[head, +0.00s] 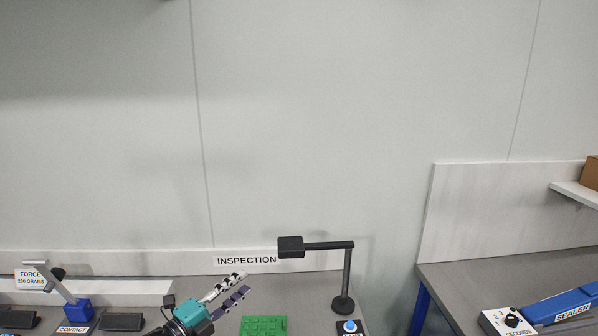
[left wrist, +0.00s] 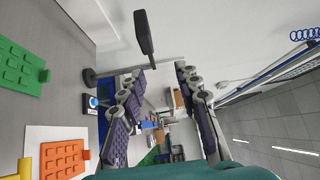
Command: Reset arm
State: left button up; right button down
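My left gripper (head: 243,284) is raised above the grey bench at the bottom middle of the head view, beside and slightly above the green studded plate (head: 264,326). Its teal body and purple-padded fingers point up and to the right. In the left wrist view the two fingers (left wrist: 160,74) stand apart with nothing held between them. The gripper is clear of the bench items. My right gripper does not show in either view.
A black inspection stand (head: 346,280) and a blue button (head: 350,326) are right of the gripper. A blue force gauge (head: 78,310) is at left, a sealer (head: 560,306) at right. The left wrist view shows an orange studded plate (left wrist: 65,160).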

pick_arm(q)
jog(key=a+r+n+t+y, duration=0.5)
jog(key=a+r+n+y, duration=0.25)
jog(key=n+y, duration=0.45)
jog(key=s+a+f+n+g+y, duration=0.35)
jog(key=s+f+n, duration=0.2)
jog(key=n, duration=0.25)
jog(key=s+d+f+n+g+h, duration=0.2)
jog(key=s+d+f+g, duration=0.2)
jog(key=s+f, duration=0.3)
jog(key=s+d+f+n+g+h, duration=0.2)
jog(key=s+d+f+n+g, duration=0.1)
jog(key=s+f, duration=0.5)
jog(key=shift+s+d+f+g, duration=0.3)
jog(key=shift+s+d+g, duration=0.6)
jog(key=shift+s+g, duration=0.2)
